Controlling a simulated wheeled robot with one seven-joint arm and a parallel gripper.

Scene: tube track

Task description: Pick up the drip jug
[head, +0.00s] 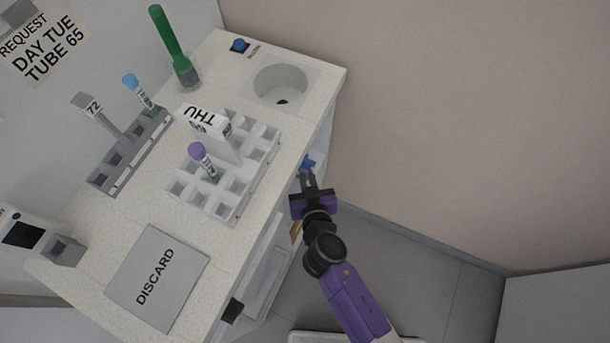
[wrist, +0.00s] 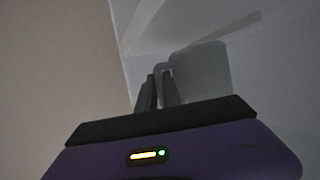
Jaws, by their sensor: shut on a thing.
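The drip jug (wrist: 206,76) shows in the wrist view as a dim grey vessel with a handle on its left side. My gripper (wrist: 158,82) has its two dark fingers close together at that handle, shut on it. The jug stands roughly upright in shadow; I cannot tell whether its base touches a surface. In the head view my gripper (head: 306,176) reaches to the right side of the bench, below its top. A small blue patch (head: 308,162) shows at the fingertips there; I cannot tell whether it is part of the jug.
The bench top (head: 225,262) carries a white THU rack (head: 236,210), a grey rack (head: 104,178), a green tube holder (head: 168,45) and a DISCARD plate (head: 150,300). A round basin (head: 280,84) is at the back right. Open floor (head: 430,265) lies right of the bench.

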